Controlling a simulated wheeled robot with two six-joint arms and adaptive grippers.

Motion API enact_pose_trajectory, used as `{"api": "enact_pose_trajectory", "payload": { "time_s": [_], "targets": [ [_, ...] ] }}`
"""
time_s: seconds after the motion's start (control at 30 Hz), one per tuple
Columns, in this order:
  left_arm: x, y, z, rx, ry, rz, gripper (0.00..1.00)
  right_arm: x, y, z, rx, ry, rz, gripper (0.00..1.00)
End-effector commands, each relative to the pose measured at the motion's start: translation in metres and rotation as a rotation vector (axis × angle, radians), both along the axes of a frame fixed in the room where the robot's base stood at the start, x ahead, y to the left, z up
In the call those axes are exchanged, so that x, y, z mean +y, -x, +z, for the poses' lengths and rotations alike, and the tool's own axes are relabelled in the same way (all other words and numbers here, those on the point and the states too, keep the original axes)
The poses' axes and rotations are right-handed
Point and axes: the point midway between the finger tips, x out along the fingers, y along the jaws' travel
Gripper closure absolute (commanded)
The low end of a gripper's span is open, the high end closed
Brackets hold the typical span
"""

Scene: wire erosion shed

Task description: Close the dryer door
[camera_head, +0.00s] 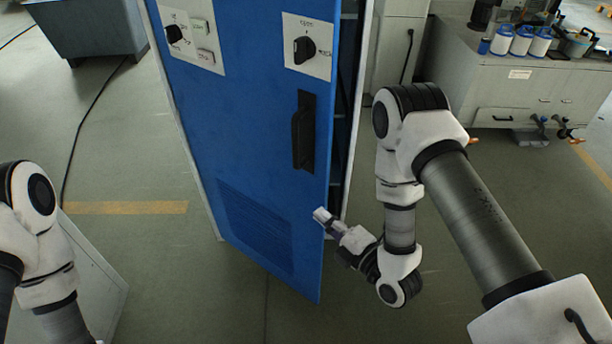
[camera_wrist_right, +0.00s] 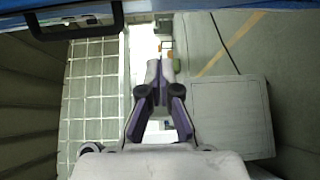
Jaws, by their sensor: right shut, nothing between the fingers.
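The dryer door (camera_head: 245,130) is a tall blue panel with a black handle (camera_head: 303,131) and white control plates. It stands ajar: a dark gap with shelves shows between its right edge and the cabinet's white side (camera_head: 357,110). My right gripper (camera_head: 322,216) is shut and empty, at the lower part of the door's right edge; I cannot tell whether it touches. In the right wrist view its fingers (camera_wrist_right: 158,75) are together, and a blue strip with a black handle (camera_wrist_right: 75,22) crosses the top. My left arm shows at the left, its gripper out of view.
A grey bench (camera_head: 520,85) with several blue-and-white containers stands at the back right. The floor left of the dryer is mostly clear.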

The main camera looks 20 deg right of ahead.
Motion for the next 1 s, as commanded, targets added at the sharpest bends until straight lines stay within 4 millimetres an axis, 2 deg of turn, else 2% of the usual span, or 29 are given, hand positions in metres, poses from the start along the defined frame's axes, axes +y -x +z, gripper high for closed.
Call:
{"api": "enact_pose_trajectory", "payload": {
  "time_s": [0.03,0.13,0.23,0.3,0.6,0.73,1.0],
  "targets": [
    [0.000,0.000,0.007,0.000,0.000,0.000,0.60,0.000,-0.003,0.010,-0.028,0.002,0.002,1.00],
    [0.000,0.000,0.015,0.000,0.000,0.000,0.60,0.003,-0.010,0.012,-0.035,0.005,0.005,1.00],
    [0.000,0.000,0.033,0.000,0.000,0.000,0.60,0.010,-0.024,0.016,-0.033,0.005,0.005,1.00],
    [0.000,0.000,0.032,-0.001,0.000,0.000,0.60,0.015,-0.037,0.011,-0.034,0.004,0.005,1.00],
    [0.000,0.000,0.047,0.000,0.000,0.000,0.60,0.040,-0.098,0.010,-0.032,0.001,0.003,1.00],
    [0.000,0.000,0.055,0.000,0.000,0.000,0.60,0.016,-0.110,0.009,-0.028,0.002,-0.004,1.00],
    [0.000,0.000,0.057,0.000,0.000,0.000,0.60,0.005,-0.118,0.006,-0.027,0.002,0.002,1.00]
  ]
}}
